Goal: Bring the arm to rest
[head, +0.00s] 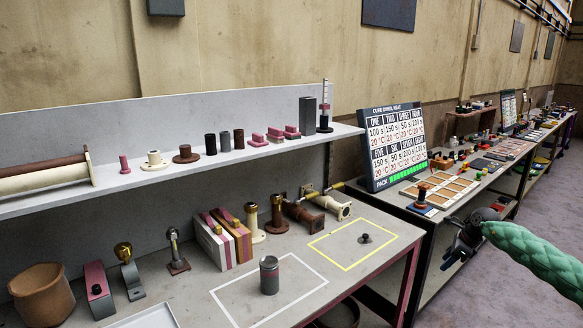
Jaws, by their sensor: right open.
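My right gripper (458,236) is dark metal, at the end of my green quilted arm (535,257) coming in from the right. It is open and hangs in the air in front of the right-hand bench, with nothing seen between its fingers. The fingers are small and partly dark against the bench edge. My left gripper and left arm are not in the picture.
The near bench (205,275) carries a grey cylinder (269,276) in a white outline and a small dark knob (365,238) in a yellow outline. A shelf (225,157) with small parts runs above. A lettered board (394,146) stands behind. Floor at right is clear.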

